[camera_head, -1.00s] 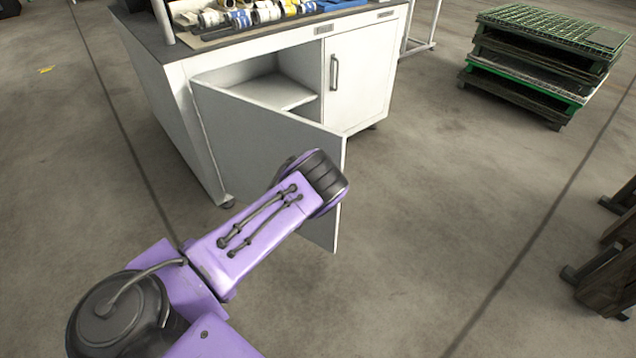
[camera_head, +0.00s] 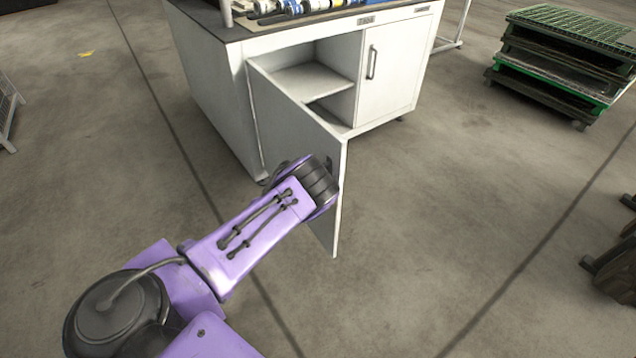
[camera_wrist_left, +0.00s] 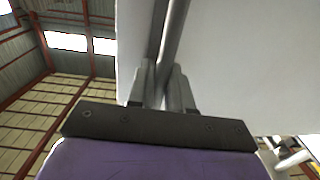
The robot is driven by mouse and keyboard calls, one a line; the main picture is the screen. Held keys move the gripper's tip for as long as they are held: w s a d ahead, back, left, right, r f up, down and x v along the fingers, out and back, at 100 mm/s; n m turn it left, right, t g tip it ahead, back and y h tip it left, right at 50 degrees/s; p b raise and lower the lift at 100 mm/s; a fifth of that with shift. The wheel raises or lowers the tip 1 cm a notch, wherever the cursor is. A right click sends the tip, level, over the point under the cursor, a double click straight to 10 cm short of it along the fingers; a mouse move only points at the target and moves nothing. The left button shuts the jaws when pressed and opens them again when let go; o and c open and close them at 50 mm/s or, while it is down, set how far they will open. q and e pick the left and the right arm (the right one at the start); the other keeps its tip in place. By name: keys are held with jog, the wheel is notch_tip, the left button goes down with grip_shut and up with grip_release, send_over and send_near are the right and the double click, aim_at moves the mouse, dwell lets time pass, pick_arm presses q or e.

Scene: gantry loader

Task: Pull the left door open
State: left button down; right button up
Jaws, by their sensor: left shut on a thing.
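The white cabinet (camera_head: 215,95) stands at the top middle of the head view. Its left door (camera_head: 290,130) is swung wide open toward me, and the shelf inside shows. The right door (camera_head: 390,75) is closed. My left arm reaches the free edge of the left door; the gripper itself is hidden behind the wrist there. In the left wrist view my left gripper (camera_wrist_left: 164,95) is shut on the door's bar handle (camera_wrist_left: 172,50), with the pale door panel beyond it. My right gripper is not in view.
Bottles and rolls lie on the cabinet top (camera_head: 240,28). A stack of pallets (camera_head: 560,60) stands at the upper right, and dark wooden pieces (camera_head: 615,265) at the right edge. The floor (camera_head: 450,220) between is clear.

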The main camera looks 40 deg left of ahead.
pick_arm(q)
jog(key=c, duration=1.2)
grip_release()
jog(key=shift+w, duration=0.1)
jog(key=p+v, duration=0.1)
jog(key=v, duration=0.9)
jog(key=shift+s+a, duration=0.1)
jog(key=shift+s, duration=0.15)
jog(key=shift+f, duration=0.1)
